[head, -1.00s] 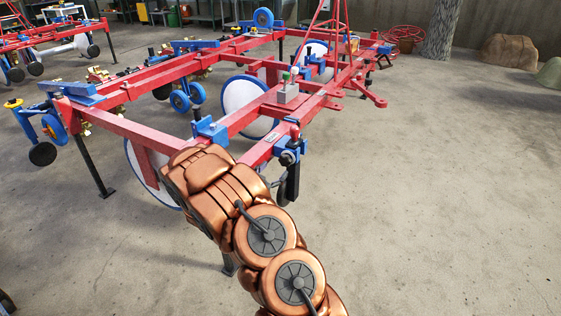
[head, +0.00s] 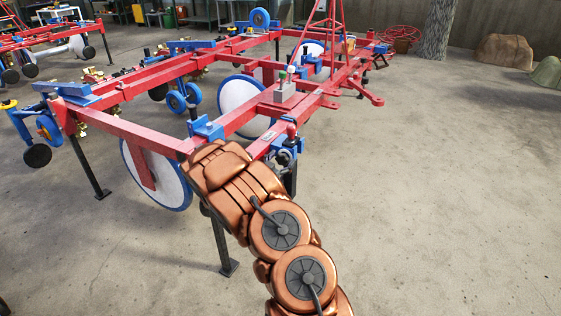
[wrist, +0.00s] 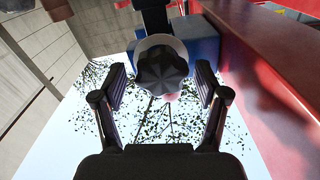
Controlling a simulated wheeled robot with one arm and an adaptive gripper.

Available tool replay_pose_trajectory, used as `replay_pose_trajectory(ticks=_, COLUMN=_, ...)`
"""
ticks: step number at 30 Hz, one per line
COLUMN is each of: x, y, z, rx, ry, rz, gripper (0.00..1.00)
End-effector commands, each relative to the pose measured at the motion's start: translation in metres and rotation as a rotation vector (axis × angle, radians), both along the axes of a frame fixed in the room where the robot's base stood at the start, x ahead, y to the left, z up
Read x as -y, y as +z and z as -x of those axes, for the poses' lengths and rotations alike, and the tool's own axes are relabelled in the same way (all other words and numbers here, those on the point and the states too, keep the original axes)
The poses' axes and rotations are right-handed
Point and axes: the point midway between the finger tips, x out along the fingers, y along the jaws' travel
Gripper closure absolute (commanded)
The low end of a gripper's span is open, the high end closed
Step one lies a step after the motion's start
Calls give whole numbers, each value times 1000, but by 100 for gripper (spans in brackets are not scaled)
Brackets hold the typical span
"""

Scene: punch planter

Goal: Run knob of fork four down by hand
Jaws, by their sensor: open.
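A black lobed knob (wrist: 163,72) shows in the middle of the wrist view, with a pale ring behind its upper edge. My gripper (wrist: 160,82) is open, with one finger on each side of the knob and a visible gap on both sides. I cannot tell how deep the knob sits between the fingers. A blue block (wrist: 203,45) is just behind and right of the knob. In the head view my arm hides the gripper and this knob. Which fork the knob belongs to is not readable.
A red beam (wrist: 275,65) runs close along the right of the wrist view. In the head view the red planter frame (head: 130,128) stands on black legs, with white, blue-rimmed discs (head: 158,180) beneath. The concrete floor (head: 430,200) at right is clear.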

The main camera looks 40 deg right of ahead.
Motion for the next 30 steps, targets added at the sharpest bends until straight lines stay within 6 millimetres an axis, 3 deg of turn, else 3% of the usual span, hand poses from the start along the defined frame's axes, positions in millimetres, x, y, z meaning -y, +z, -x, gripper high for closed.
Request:
replay_pose_trajectory(ticks=2, x=0, y=0, z=0, rx=0, ry=0, rz=0, gripper=29)
replay_pose_trajectory(ticks=18, x=0, y=0, z=1, rx=0, ry=-1, rz=-1, gripper=85)
replay_pose_trajectory(ticks=30, x=1, y=-3, z=3, rx=91, ry=-6, rz=-33, gripper=87)
